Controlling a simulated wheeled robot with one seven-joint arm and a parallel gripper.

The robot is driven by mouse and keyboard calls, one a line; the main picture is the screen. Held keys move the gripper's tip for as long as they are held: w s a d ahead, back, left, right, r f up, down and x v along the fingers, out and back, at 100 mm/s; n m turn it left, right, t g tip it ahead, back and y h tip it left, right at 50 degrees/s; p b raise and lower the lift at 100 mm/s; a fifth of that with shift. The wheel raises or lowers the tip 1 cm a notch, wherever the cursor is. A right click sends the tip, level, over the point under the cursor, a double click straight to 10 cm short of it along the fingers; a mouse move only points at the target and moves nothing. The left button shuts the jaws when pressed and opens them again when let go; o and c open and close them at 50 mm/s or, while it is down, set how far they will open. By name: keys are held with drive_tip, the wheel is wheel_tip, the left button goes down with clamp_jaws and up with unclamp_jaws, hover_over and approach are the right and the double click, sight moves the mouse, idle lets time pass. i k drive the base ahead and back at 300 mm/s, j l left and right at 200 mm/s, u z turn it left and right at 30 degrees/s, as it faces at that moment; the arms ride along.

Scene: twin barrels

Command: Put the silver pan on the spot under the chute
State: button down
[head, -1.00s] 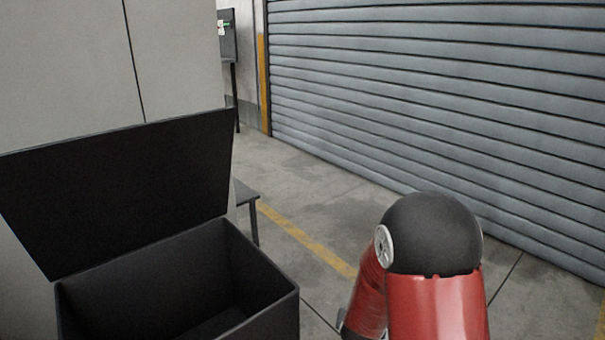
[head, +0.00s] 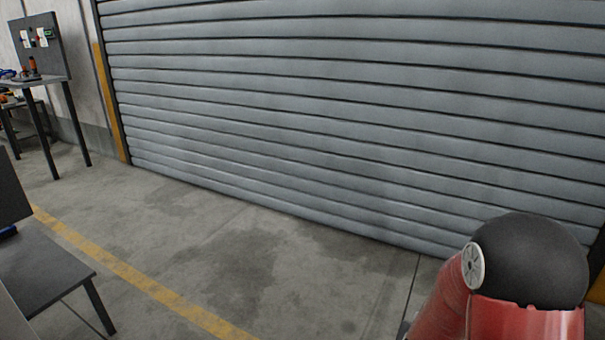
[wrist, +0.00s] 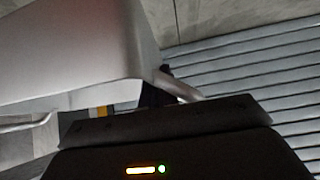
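The silver pan (wrist: 75,50) fills the upper left of the wrist view, seen very close, with one rounded corner toward the middle. A bar handle (wrist: 178,86) sticks out at that corner, and another handle (wrist: 25,123) shows at the left. My gripper (wrist: 158,88) has its dark fingers at the near handle and appears shut on it, holding the pan off the floor. The pan and my gripper are out of the head view. The chute and the spot under it are in neither view.
A grey roller shutter (head: 330,120) spans the back. Open concrete floor (head: 240,250) with a yellow line (head: 135,275) lies before it. A low dark table (head: 45,275) stands at near left. A workbench with tools (head: 35,80) stands at far left.

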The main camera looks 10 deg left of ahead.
sight(25, 263)
drive_tip(key=i+u, duration=0.4)
drive_tip(key=i+l+u, duration=0.2)
drive_tip(key=i+u, duration=0.25)
drive_tip(key=i, duration=0.15)
drive_tip(key=i+j+u, duration=0.2)
drive_tip(key=i+u, duration=0.65)
drive_tip(key=i, duration=0.25)
drive_tip(key=i+l+u, duration=0.2)
drive_tip(key=i+u, duration=0.25)
drive_tip(key=i+l+u, duration=0.25)
drive_tip(key=i, duration=0.25)
drive_tip(key=i+l+u, duration=0.3)
drive_tip(key=i+l, duration=0.1)
drive_tip(key=i, duration=0.15)
